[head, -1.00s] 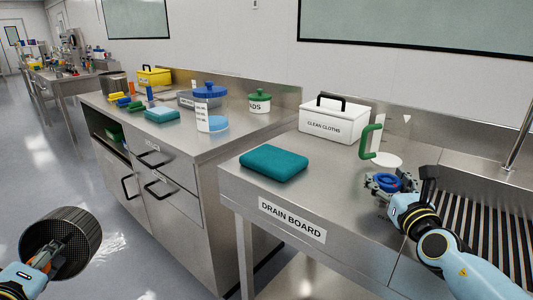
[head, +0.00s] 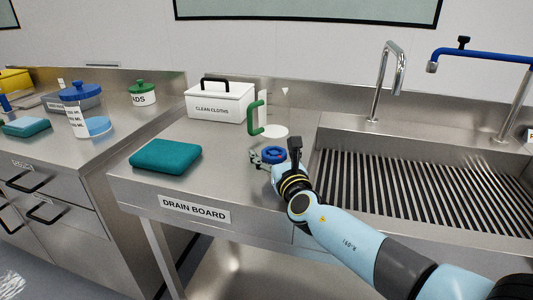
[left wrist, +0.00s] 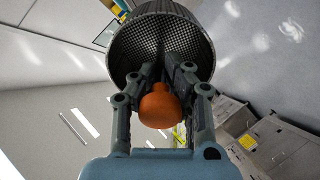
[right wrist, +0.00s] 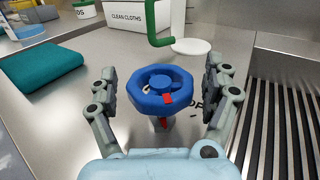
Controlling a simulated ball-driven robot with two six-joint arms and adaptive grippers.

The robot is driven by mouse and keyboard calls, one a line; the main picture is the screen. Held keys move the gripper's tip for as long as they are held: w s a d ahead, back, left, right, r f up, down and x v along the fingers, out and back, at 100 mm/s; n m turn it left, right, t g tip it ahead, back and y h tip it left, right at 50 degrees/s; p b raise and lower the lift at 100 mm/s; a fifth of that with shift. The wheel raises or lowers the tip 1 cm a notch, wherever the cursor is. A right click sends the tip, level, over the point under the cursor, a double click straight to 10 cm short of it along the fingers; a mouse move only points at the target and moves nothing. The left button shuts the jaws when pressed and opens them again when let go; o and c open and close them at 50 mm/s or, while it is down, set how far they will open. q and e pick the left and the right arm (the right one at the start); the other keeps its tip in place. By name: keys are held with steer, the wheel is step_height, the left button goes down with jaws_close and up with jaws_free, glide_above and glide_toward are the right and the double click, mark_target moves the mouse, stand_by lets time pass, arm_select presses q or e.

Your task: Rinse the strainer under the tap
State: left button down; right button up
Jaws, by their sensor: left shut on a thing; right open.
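The strainer (left wrist: 160,45) is a dark mesh cup with an orange knob-like handle (left wrist: 160,107). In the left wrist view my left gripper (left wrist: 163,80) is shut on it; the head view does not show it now. The tap (head: 388,75) is a tall silver spout standing behind the slatted sink (head: 420,190) in the head view. My right gripper (head: 268,158) is open over the drain board. In the right wrist view a blue handwheel (right wrist: 152,90) with a red mark stands between its open fingers (right wrist: 163,88), with a gap on both sides.
A blue pipe tap (head: 480,52) stands right of the silver one. A teal folded cloth (head: 166,156), a white clean-cloths box (head: 218,103) and a clear jug with a green handle (head: 254,118) stand on the drain board. The board's front middle is clear.

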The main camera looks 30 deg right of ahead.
steer(key=shift+s, duration=0.1)
steer(key=shift+s+a+f, duration=0.1)
steer(key=shift+s, duration=0.25)
steer(key=v, duration=1.1)
